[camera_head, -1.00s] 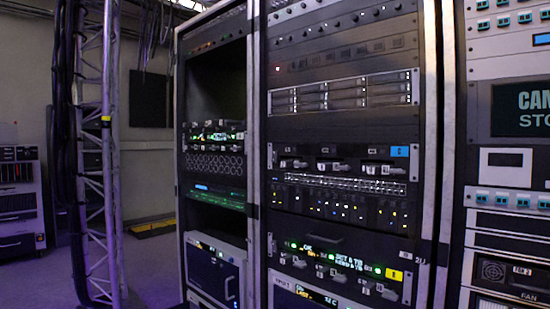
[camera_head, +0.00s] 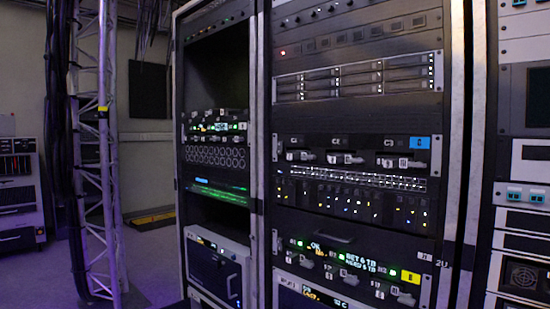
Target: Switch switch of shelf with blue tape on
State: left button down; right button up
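A dark rack shelf panel with a blue tape label (camera_head: 419,142) at its right end is in the middle rack. Its row of small grey switches (camera_head: 345,158) with white tags runs below faint C-number labels. The positions of these switches are too small to tell. A similar panel with a yellow tape label (camera_head: 410,277) sits lower in the same rack, with lit green text and its own switches (camera_head: 330,267). Neither of my grippers is in view.
Racks fill the middle and right. A second rack (camera_head: 215,150) stands left of the middle one. A lattice truss (camera_head: 103,150) with black cables (camera_head: 60,150) stands farther left. Open floor (camera_head: 150,262) shows between truss and racks.

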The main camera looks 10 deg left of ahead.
aim_at(280, 150)
jog(key=i+j+z, duration=0.3)
jog(key=i+j, duration=0.7)
jog(key=i, duration=0.1)
